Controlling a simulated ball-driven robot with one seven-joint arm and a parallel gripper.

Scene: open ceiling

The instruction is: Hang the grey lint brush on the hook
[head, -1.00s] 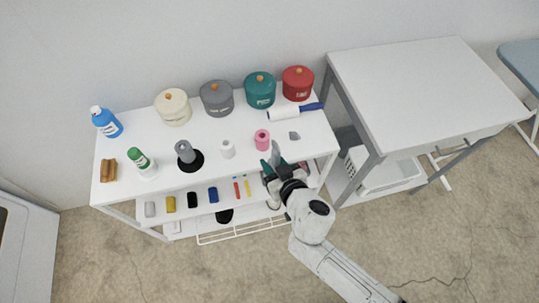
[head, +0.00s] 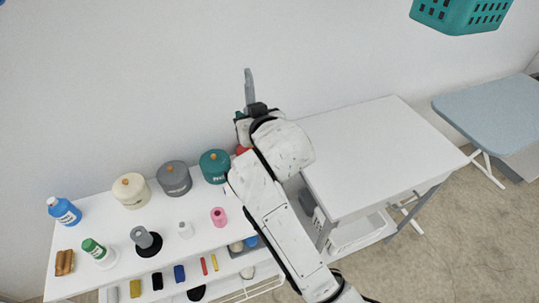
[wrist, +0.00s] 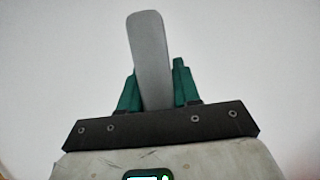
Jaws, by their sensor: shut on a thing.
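The grey lint brush (head: 249,88) is held upright in my gripper (head: 246,112), in front of the bare wall above the shelf unit. In the wrist view the grey brush (wrist: 149,60) stands up between the two green fingers of my gripper (wrist: 157,88), tilted slightly to the left. The fingers are shut on its lower part, which they partly hide. No hook can be seen in either current view.
The white shelf unit (head: 170,249) holds a cream pot (head: 131,191), a grey pot (head: 174,179), a green pot (head: 214,167) and bottles. A white table (head: 375,150) stands right of my arm. A teal basket (head: 462,14) is high at the upper right.

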